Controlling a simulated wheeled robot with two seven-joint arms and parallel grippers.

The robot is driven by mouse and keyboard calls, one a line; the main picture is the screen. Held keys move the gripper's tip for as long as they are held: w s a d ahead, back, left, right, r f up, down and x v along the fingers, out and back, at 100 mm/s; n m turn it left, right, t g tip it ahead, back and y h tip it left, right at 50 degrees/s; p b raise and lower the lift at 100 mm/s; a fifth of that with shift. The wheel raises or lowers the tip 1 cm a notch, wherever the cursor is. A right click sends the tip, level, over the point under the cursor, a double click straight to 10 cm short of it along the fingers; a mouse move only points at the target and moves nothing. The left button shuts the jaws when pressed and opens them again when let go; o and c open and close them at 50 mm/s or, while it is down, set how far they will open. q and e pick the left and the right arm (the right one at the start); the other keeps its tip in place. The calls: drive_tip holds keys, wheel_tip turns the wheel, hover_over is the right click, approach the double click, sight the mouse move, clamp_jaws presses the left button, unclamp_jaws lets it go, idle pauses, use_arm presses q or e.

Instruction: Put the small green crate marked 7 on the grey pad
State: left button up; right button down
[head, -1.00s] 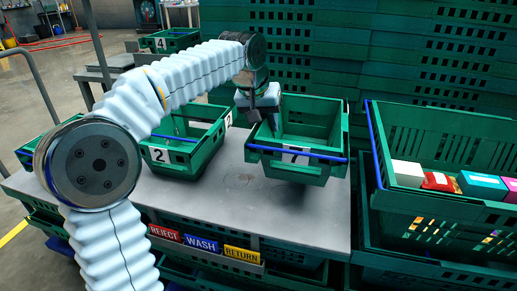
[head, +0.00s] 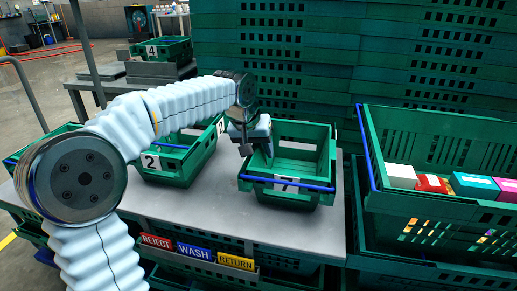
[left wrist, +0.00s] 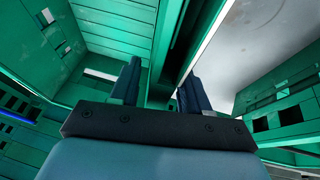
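The small green crate marked 7 (head: 318,190) is at the right part of the grey tabletop, its blue front bar and label facing me. My left gripper (head: 250,143) is at its left wall. In the left wrist view my two dark fingers (left wrist: 160,90) stand on either side of a green wall (left wrist: 172,45), which appears gripped between them. I cannot tell whether the crate's base touches the table. I cannot single out the grey pad with certainty; flat grey slabs (head: 160,72) lie on the back bench. My right gripper is out of view.
Crate 2 (head: 180,171) stands to the left on the grey table (head: 225,220). Crate 4 (head: 170,46) is on the back bench. A large crate (head: 430,210) with colored boxes is at the right. Stacked green crates (head: 300,60) form a wall behind. REJECT, WASH and RETURN labels line the front.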

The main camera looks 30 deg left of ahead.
use_arm(q)
drive_tip(key=shift+o, duration=0.2)
drive_tip(key=shift+r, duration=0.2)
drive_tip(key=shift+s+r, duration=0.1)
drive_tip(key=shift+r, duration=0.2)
drive_tip(key=p+v, duration=0.1)
drive_tip(key=v, duration=1)
